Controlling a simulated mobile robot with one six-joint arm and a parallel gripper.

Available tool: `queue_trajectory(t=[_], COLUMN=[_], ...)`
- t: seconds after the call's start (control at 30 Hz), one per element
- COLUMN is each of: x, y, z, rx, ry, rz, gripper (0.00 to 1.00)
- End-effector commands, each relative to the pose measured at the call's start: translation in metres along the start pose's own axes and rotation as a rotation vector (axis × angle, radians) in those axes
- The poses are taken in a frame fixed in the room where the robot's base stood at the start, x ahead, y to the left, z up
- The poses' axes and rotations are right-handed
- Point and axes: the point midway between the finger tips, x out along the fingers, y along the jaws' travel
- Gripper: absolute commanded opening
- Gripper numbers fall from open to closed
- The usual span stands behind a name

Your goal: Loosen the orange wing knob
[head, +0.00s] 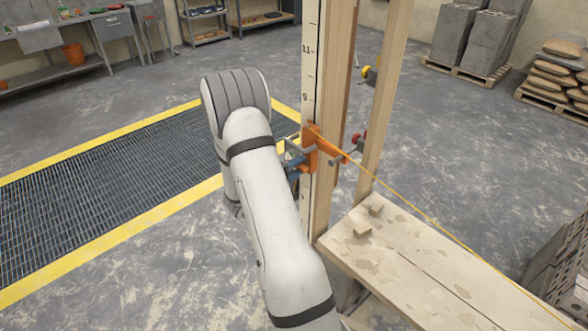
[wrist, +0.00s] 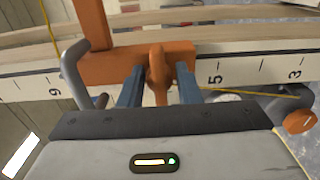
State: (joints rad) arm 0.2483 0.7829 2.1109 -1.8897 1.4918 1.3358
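The orange wing knob (wrist: 158,72) sits on an orange clamp bracket (wrist: 120,68) fixed to a white measuring staff (wrist: 240,72). The bracket also shows in the head view (head: 312,150), on the tall post. My gripper (wrist: 160,82) has its two blue fingers on either side of the knob, which stands between them. Narrow gaps seem to show beside the knob, so the fingers look open around it. In the head view my gripper (head: 294,163) is at the bracket, partly hidden by my arm; the knob cannot be made out there.
A grey bent rod (wrist: 75,75) rises left of the fingers. A yellow line (head: 420,211) runs from the bracket over the plank bench (head: 420,262). A floor grating (head: 90,200) lies left.

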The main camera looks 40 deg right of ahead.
Motion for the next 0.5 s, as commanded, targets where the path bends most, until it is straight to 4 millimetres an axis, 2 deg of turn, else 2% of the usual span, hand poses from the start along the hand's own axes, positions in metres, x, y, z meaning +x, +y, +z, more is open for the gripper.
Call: queue_trajectory(t=[0.07, 0.33, 0.37, 0.4, 0.5], x=[0.0, 0.0, -0.024, -0.012, -0.003], y=[0.0, 0.0, 0.0, 0.0, -0.001], z=[0.0, 0.0, -0.004, -0.001, 0.001], rx=[0.0, 0.0, -0.002, -0.002, -0.006], ry=[0.0, -0.001, 0.01, 0.001, -0.002], rz=[0.0, 0.0, -0.001, -0.001, -0.001], gripper=[0.24, 0.02, 0.01, 0.0, 0.01])
